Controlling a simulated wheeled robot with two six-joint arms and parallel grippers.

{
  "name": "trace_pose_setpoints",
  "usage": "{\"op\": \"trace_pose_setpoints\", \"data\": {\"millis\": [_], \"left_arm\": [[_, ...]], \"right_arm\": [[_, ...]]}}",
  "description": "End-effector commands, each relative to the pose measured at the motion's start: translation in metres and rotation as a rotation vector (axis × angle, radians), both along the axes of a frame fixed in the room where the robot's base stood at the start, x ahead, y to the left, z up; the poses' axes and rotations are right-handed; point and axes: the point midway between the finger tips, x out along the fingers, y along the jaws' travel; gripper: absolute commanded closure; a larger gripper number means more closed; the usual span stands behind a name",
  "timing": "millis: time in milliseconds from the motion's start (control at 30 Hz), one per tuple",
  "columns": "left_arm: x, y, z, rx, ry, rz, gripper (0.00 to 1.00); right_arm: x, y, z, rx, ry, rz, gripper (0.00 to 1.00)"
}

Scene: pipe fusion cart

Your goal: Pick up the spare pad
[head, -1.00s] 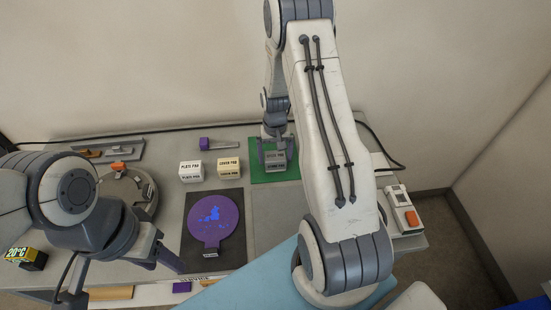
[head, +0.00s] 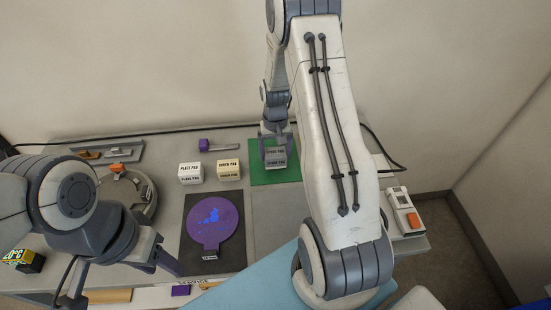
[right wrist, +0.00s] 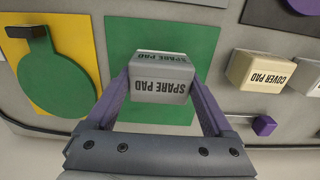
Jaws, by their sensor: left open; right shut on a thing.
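The spare pad (head: 275,156) is a grey block with its name in black on its faces. My right gripper (head: 274,150) is shut on it, over the green mat (head: 285,178). In the right wrist view the spare pad (right wrist: 161,85) sits between the two purple fingers, with the green mat (right wrist: 120,50) behind it. It appears to be slightly above the mat, but the gap is hard to judge. My left gripper (head: 168,262) is open and empty at the lower left, near the dark mat's edge.
The white plate pad (head: 190,173) and cream cover pad (head: 229,170) stand left of the green mat. A round purple plate (head: 215,222) lies on a dark mat. A device with an orange button (head: 412,220) is at the right edge.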

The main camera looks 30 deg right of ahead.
Motion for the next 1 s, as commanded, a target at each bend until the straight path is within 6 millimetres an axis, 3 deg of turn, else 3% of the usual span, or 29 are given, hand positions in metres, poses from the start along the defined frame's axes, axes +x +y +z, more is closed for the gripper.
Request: {"op": "trace_pose_setpoints", "data": {"millis": [67, 500, 700, 1000], "left_arm": [[0.000, 0.000, -0.009, 0.000, 0.000, 0.000, 0.50], [0.000, 0.000, -0.033, 0.000, 0.000, -0.002, 0.50], [0.000, 0.000, -0.036, 0.000, 0.000, -0.002, 0.50], [0.000, 0.000, -0.036, 0.000, 0.000, -0.002, 0.50]], "right_arm": [[0.002, -0.001, 0.014, -0.003, -0.008, 0.000, 0.68], [-0.077, -0.054, 0.070, -0.002, -0.004, -0.006, 0.68], [-0.093, -0.065, 0.082, -0.001, -0.002, -0.002, 0.68], [-0.096, -0.066, 0.085, 0.000, 0.000, 0.000, 0.68]]}}
